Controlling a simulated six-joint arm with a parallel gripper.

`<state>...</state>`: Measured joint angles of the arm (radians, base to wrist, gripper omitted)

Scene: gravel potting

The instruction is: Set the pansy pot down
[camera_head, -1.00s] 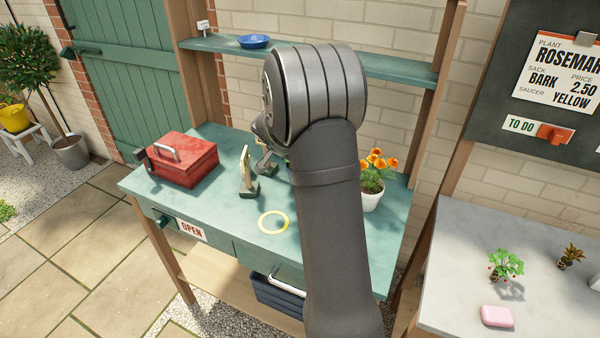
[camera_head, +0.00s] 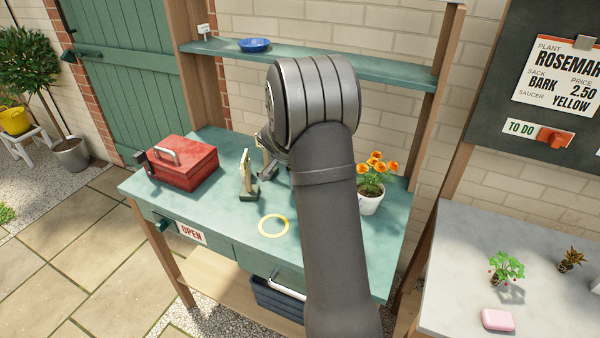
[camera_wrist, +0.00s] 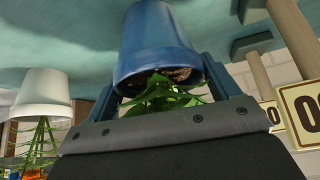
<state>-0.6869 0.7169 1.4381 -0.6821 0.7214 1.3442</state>
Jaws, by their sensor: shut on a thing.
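A blue pot (camera_wrist: 155,42) with dark soil and green leaves fills the middle of the wrist view, which looks upside down. My gripper (camera_wrist: 168,70) is shut on it, one blue-grey finger on each side. No blossom shows on this plant, so I cannot tell from the picture that it is a pansy. The pot's base runs out at the frame's top, with the green bench top (camera_wrist: 60,35) behind it; whether they touch cannot be told.
A white pot of orange flowers (camera_head: 370,202) stands right of my arm. Two upright wooden number stands (camera_head: 247,178) are to the left. A yellow ring (camera_head: 273,225) lies near the front edge, and a red toolbox (camera_head: 183,163) sits at left. A blue saucer (camera_head: 254,45) is on the shelf.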

